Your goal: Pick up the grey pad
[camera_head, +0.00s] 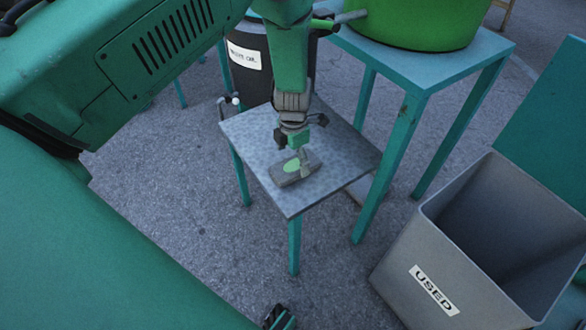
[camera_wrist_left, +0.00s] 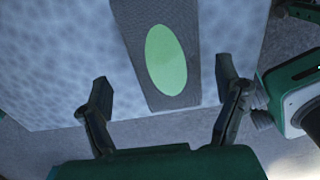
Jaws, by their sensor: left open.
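The grey pad (camera_head: 292,170) lies on a small metal-topped table (camera_head: 248,133) in the head view. It has a green oval on its top. In the left wrist view the pad (camera_wrist_left: 192,88) runs up the picture between the two fingers. My left gripper (camera_head: 303,160) points down over the pad and partly covers it in the head view. In the left wrist view the left gripper (camera_wrist_left: 163,98) is open, with one finger on each side of the pad; the right finger looks nearer to it.
A grey bin (camera_head: 398,267) labelled USED stands at the lower right. A taller table (camera_head: 456,72) with a green tub (camera_head: 415,22) stands behind right. A dark barrel (camera_head: 249,82) stands behind the small table. Bare ground lies to the front left.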

